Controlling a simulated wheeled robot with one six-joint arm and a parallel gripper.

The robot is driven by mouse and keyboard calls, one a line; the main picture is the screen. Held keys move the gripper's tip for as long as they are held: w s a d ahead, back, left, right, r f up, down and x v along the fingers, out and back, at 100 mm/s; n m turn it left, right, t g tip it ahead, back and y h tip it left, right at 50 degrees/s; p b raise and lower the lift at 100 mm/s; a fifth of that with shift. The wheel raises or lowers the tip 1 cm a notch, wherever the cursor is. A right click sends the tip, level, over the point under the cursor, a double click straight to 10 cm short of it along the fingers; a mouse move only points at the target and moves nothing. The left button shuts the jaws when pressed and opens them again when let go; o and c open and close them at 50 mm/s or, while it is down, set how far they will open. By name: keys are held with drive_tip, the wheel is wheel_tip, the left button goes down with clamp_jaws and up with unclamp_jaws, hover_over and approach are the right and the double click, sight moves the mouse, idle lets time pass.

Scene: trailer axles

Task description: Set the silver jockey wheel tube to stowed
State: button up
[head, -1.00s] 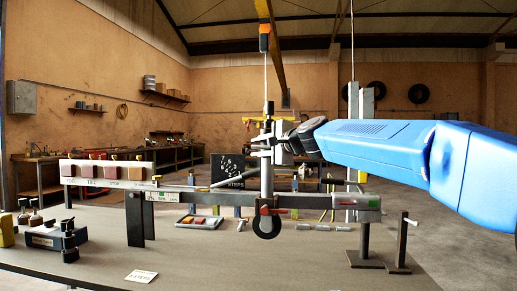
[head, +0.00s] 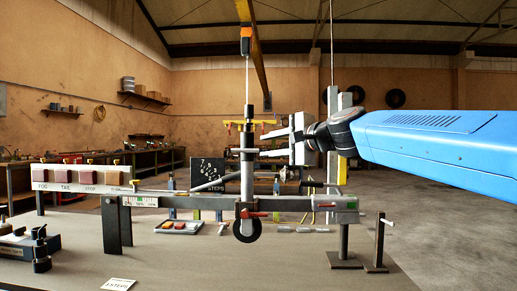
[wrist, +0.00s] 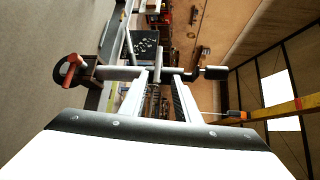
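The silver jockey wheel tube (head: 247,176) stands upright against the trailer beam (head: 285,203) in the head view. Its black wheel (head: 246,230) hangs below the beam, and a red lever (head: 256,214) sits at the clamp. Dark fittings top the tube. My gripper (head: 265,139) is just right of the upper tube, its fingers one above the other, spread apart and pointing left. In the wrist view the tube (wrist: 118,72) runs sideways past the fingertips (wrist: 164,75), with the wheel (wrist: 69,71) at left. No grip on the tube shows; whether a fingertip touches it is unclear.
A panel of labelled blocks (head: 80,177) stands on the beam's left. A tray (head: 178,228) lies behind the beam, and a dark stand (head: 377,245) is at right. A dark board (head: 217,174) stands behind. The front tabletop is mostly clear around a white card (head: 118,285).

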drive_tip(key=shift+v, duration=1.05)
drive_tip(key=s+d+f+n+g+h, duration=0.2)
drive_tip(key=s+d+f, duration=0.7)
drive_tip(key=f, duration=0.6)
drive_tip(key=s+d+f+n+g+h, duration=0.2)
drive_tip(key=s+d+f+n+h, duration=0.3)
drive_tip(key=s+d+f, duration=0.4)
drive_tip(key=s+d+f+n+g+h, duration=0.3)
drive_tip(key=s+d+f, duration=0.6)
drive_tip(key=s+f, duration=0.7)
wheel_tip(320, 180, down, 7)
drive_tip(key=shift+s+d+f+n+h, duration=0.2)
drive_tip(key=shift+s+n+h, duration=0.15)
drive_tip(key=shift+n+h, duration=0.2)
drive_tip(key=shift+c, duration=0.2)
